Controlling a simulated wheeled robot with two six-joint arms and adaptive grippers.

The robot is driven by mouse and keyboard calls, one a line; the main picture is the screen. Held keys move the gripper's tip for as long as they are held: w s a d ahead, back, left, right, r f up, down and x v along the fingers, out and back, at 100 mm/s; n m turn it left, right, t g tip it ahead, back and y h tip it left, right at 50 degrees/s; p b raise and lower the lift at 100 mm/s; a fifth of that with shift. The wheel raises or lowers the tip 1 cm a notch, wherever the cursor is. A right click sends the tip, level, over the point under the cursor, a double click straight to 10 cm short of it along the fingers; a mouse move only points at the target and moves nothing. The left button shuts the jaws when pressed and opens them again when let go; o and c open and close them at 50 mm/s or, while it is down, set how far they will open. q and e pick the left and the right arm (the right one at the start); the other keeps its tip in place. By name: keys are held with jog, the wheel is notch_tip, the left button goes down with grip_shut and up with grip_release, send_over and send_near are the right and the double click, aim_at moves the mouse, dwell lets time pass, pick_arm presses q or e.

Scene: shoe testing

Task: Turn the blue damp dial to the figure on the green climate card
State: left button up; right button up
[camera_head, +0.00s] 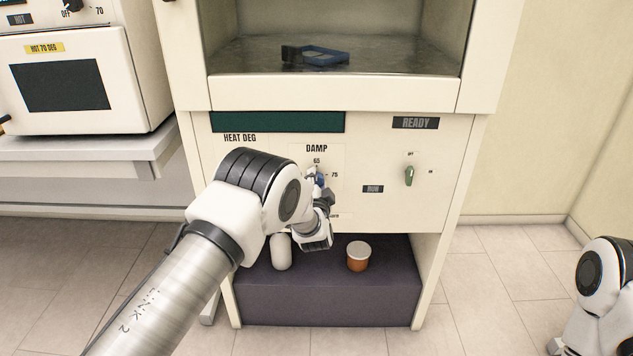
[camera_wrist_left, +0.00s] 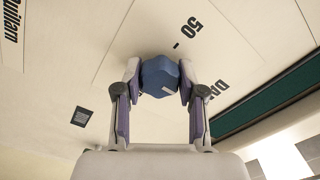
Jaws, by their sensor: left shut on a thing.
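The blue damp dial (camera_head: 319,181) is on the cream front panel under the word DAMP. My left gripper (camera_head: 322,190) covers much of it in the head view. In the left wrist view the faceted blue dial (camera_wrist_left: 158,76) sits between the two fingers of my left gripper (camera_wrist_left: 160,70), which are shut on it. A small pale mark shows on the dial's face. The figures 65 and 75 show around it in the head view, and a 50 with a tick shows in the wrist view. The green climate card is not in view. My right gripper is out of view.
A green knob (camera_head: 409,175) is right of the dial, and a dark green display strip (camera_head: 277,122) above. A blue-framed object (camera_head: 325,56) lies in the open chamber. An orange cup (camera_head: 358,256) and a white rounded object (camera_head: 281,253) stand on the dark lower shelf (camera_head: 325,300).

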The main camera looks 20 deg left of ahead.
pick_arm(q)
jog(key=o, duration=1.1)
jog(key=shift+o, duration=0.2)
jog(key=v, duration=1.2)
